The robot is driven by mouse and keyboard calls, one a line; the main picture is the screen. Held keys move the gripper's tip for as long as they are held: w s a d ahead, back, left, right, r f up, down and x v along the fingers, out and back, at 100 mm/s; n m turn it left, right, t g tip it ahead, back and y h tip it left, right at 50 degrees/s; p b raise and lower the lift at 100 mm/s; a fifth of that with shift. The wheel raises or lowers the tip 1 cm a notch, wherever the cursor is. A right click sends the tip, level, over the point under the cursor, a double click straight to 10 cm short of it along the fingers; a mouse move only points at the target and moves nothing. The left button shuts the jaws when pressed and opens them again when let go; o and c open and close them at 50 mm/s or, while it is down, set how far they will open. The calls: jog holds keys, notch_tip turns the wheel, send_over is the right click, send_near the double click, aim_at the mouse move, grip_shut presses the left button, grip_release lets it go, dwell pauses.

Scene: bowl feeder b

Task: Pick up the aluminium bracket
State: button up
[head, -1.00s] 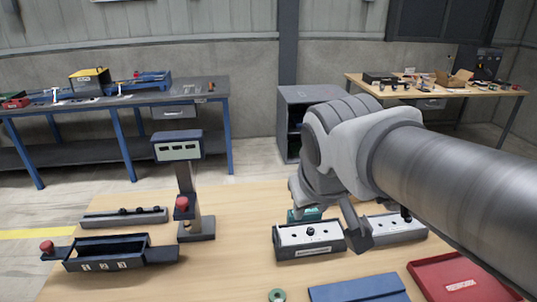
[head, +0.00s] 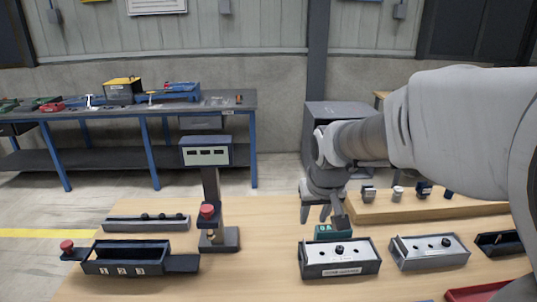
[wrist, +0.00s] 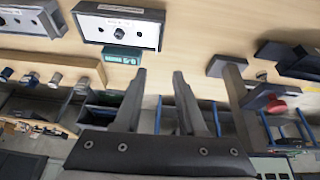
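Several small parts stand in a row on a raised wooden shelf at the right in the head view. A grey blocky one at the left end (head: 368,194) may be the aluminium bracket, but it is too small to be sure. The row also shows at the left edge of the wrist view, where a grey part (wrist: 82,85) stands nearest the gripper. My gripper (head: 324,213) is above the table's back edge, left of the shelf. In the wrist view my gripper (wrist: 159,72) has its fingers apart with nothing between them.
A teal box (head: 333,232) sits just below my gripper. Two fixtures with light top plates, (head: 340,257) and (head: 430,250), stand in front. A post with a display (head: 206,152) and a dark tray (head: 127,258) are left. The table's front middle is bare.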

jog(key=f, duration=0.2)
jog(key=b, duration=0.3)
send_over(306, 248)
jog(key=s, duration=0.3)
jog(key=f, duration=1)
jog(key=shift+w+a, duration=0.25)
jog(key=shift+d+b+x, duration=0.15)
jog(key=shift+b+x, duration=0.2)
jog(key=shift+x, duration=1.05)
jog(key=shift+d+b+x, duration=0.15)
jog(key=shift+b+x, duration=0.15)
jog(key=shift+x, duration=1.15)
jog(key=shift+w, duration=0.15)
grip_shut()
jog(key=shift+r, duration=0.1)
